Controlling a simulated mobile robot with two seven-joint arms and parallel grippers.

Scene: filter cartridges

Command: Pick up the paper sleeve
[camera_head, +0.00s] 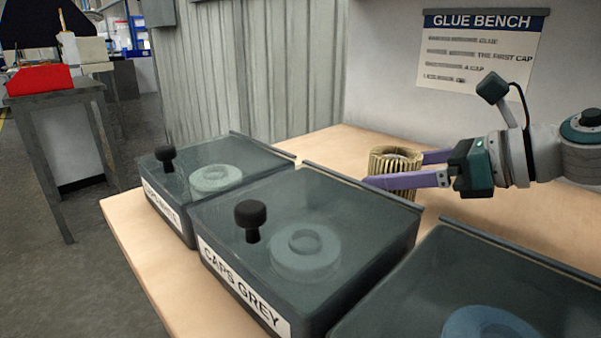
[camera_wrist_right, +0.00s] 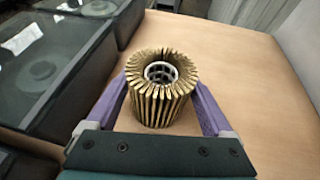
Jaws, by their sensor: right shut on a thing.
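The paper sleeve (camera_head: 393,162) is a tan pleated cylinder with a hollow core. It stands upright behind the grey caps box, which hides part of its lower side. In the right wrist view the paper sleeve (camera_wrist_right: 160,95) sits between two purple fingers, with a light ring and dark grid inside its core. My right gripper (camera_head: 405,170) reaches in from the right and is shut on the sleeve; it also shows in the right wrist view (camera_wrist_right: 162,105). I cannot tell whether the sleeve touches the bench. My left gripper is not in view.
Lidded clear boxes stand in a row on the wooden bench (camera_head: 340,142): a white caps box (camera_head: 205,170), a grey caps box (camera_head: 350,215) and one with a blue cap (camera_head: 480,325). Black knobs rise from two lids. The bench right of the sleeve is clear in the wrist view.

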